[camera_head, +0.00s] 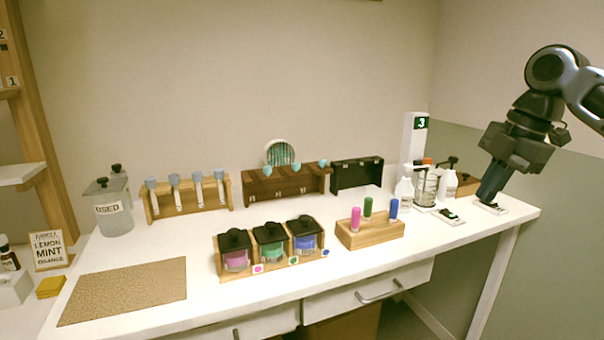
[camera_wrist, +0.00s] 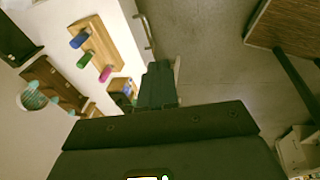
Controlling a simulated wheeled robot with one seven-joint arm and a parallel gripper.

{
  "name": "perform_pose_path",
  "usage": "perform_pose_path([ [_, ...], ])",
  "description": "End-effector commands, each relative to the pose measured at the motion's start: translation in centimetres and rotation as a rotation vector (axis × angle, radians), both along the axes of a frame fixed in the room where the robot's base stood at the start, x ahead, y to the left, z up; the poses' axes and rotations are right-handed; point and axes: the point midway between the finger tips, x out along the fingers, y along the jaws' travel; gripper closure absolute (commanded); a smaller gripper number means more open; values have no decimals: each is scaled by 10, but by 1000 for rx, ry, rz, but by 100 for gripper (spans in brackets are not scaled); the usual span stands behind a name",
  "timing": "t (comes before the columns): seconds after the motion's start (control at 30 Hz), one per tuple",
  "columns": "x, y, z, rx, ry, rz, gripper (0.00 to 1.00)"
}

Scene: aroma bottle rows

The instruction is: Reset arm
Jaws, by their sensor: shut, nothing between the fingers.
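My gripper (camera_head: 490,184) is at the right end of the white table in the head view, pointing down with its fingers together and nothing between them. In that view its tips appear in front of a small white item (camera_head: 490,208) at the table's right end; I cannot tell whether they touch. In the wrist view the shut fingers (camera_wrist: 158,84) reach out over the table's front edge and the floor.
The white table (camera_head: 410,245) holds a wooden block (camera_head: 370,235) with pink, green and blue pegs, a rack of three black-lidded jars (camera_head: 270,251), dropper racks (camera_head: 188,211), white bottles (camera_head: 403,195) and a cork mat (camera_head: 125,290). Open floor (camera_wrist: 215,60) lies before it.

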Motion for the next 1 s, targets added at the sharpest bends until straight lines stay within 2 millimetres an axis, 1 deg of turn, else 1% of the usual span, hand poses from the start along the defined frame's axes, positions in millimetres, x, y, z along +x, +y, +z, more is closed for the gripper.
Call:
perform_pose_path([
  [0.03, 3, 16, -15, 40, -16, -6, 100],
  [0.07, 5, 26, -22, 65, -28, -14, 100],
  [0.17, 11, 64, -50, 165, -74, -52, 100],
  [0.2, 13, 81, -61, 210, -92, -71, 100],
  [0.27, 15, 104, -76, 278, -117, -105, 100],
  [0.3, 15, 119, -85, 323, -132, -131, 100],
  [0.37, 14, 140, -98, 391, -152, -169, 100],
  [0.4, 13, 154, -106, 435, -164, -198, 100],
  [0.5, 8, 186, -125, 548, -188, -275, 100],
  [0.6, 0, 213, -142, 656, -206, -361, 100],
  [0.7, -12, 236, -159, 757, -215, -453, 100],
  [0.8, -26, 254, -175, 853, -222, -553, 100],
  [0.87, -37, 263, -184, 905, -224, -615, 100],
  [1.0, -65, 277, -207, 1015, -226, -764, 100],
])
